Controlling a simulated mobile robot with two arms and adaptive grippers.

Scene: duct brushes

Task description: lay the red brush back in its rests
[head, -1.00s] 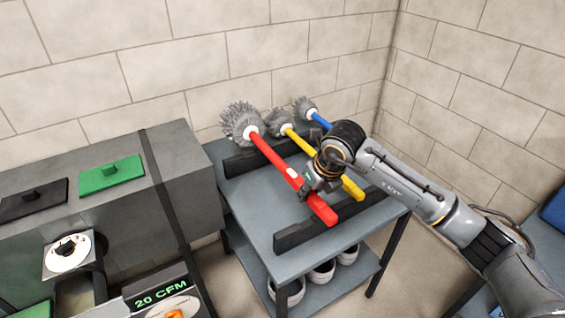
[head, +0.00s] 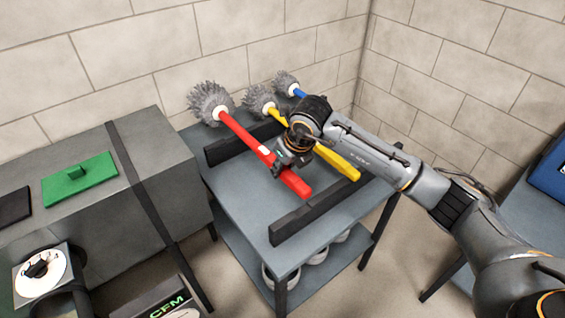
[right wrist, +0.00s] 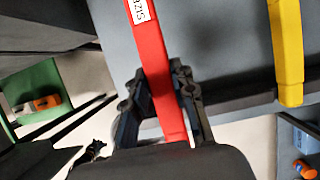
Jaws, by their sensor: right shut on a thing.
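The red brush (head: 240,135) has a grey bristle head at the back left and a long red handle. My right gripper (head: 280,168) is shut on its handle near the free end. The handle also shows between the fingers in the right wrist view (right wrist: 148,55). The rests are two black notched bars on the table, a back bar (head: 225,153) and a front bar (head: 300,224). The handle passes over the back bar, and its free end stops short of the front bar in the picture. I cannot tell whether it touches the back bar. My left gripper is not in view.
A yellow brush (head: 340,164) lies to the right, partly hidden by my arm, with a blue brush (head: 298,92) beyond it. A grey duct (head: 150,190) with a green cover (head: 85,182) stands left of the table (head: 235,195). White rolls sit on the lower shelf.

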